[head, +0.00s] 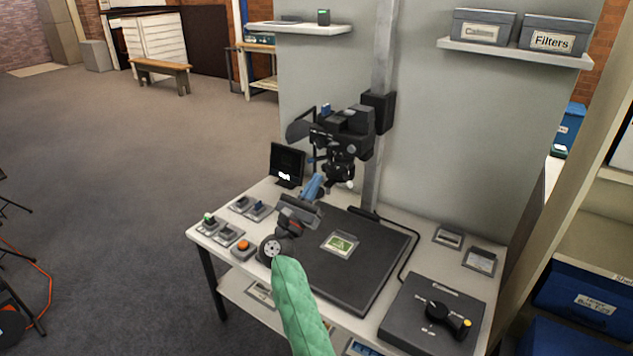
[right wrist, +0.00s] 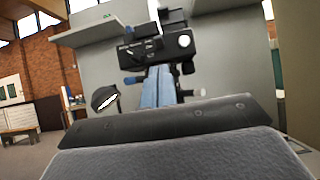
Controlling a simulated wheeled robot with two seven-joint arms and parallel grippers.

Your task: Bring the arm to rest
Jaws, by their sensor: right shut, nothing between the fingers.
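My right arm, in a green sleeve, reaches up from the bottom of the head view. Its right gripper (head: 316,177) is over the back left part of the table, in front of the camera on the column. The blue fingers are together with nothing between them. They also show together in the right wrist view (right wrist: 160,68), pointing towards the black camera (right wrist: 155,48). The same camera (head: 350,130) hangs above a black baseboard (head: 365,285). A small card with a green picture (head: 340,243) lies on the baseboard. My left gripper is not in view.
The white table (head: 470,245) carries a small monitor (head: 287,163), small button boxes (head: 243,250) at left and a black control box (head: 432,312) at right. A shelf with grey boxes (head: 482,27) is on the back panel. Open floor lies to the left.

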